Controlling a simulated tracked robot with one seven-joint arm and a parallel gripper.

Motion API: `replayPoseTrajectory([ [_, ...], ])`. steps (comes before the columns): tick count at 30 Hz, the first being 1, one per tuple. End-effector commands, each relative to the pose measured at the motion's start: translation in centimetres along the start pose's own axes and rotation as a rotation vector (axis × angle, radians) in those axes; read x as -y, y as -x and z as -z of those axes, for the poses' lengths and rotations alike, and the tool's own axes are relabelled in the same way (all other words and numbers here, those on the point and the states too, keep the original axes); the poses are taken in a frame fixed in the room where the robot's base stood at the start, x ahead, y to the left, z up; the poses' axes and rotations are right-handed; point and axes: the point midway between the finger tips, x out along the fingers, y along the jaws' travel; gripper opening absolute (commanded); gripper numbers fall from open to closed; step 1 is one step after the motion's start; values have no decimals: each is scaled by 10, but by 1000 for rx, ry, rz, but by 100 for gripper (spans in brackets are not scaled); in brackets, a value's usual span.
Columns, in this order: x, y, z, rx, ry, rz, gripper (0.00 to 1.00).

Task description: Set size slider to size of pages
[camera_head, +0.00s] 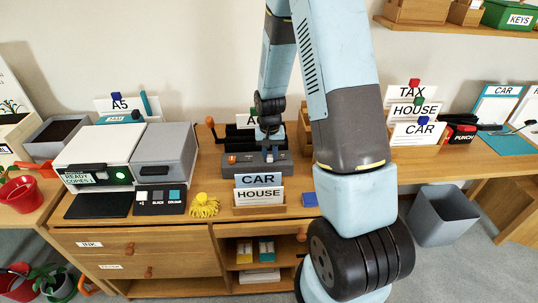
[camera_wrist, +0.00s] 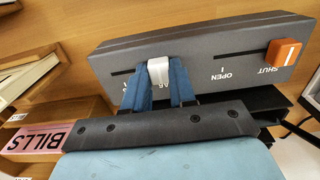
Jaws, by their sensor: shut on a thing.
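The size slider's white knob (camera_wrist: 158,70) sits in a slot on the sloped face of a grey machine (camera_head: 290,168). My gripper (camera_head: 268,153) is shut on this knob, with one blue finger on each side in the wrist view. A label reading A6 shows beside the knob; another label at the slot is mostly hidden by a finger. An orange knob (camera_wrist: 284,52) sits at the end of a second slot marked OPEN and SHUT, by SHUT. Pages lettered CAR and HOUSE (camera_head: 259,194) stand in a wooden holder in front of the machine.
TAX, HOUSE and CAR cards (camera_head: 415,130) stand at right by a red punch (camera_head: 462,133).

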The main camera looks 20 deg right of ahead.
Motion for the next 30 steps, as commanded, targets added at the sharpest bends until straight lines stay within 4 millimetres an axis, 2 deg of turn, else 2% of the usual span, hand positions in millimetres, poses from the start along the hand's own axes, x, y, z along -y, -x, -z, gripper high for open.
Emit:
replayPoseTrajectory([
  [5,6,0,0,-3,4,5,0],
  [6,6,0,0,-3,4,6,28],
  [13,4,0,0,-3,2,4,50],
  [23,2,3,1,-2,0,3,51],
  [30,3,32,1,-7,0,4,51],
])
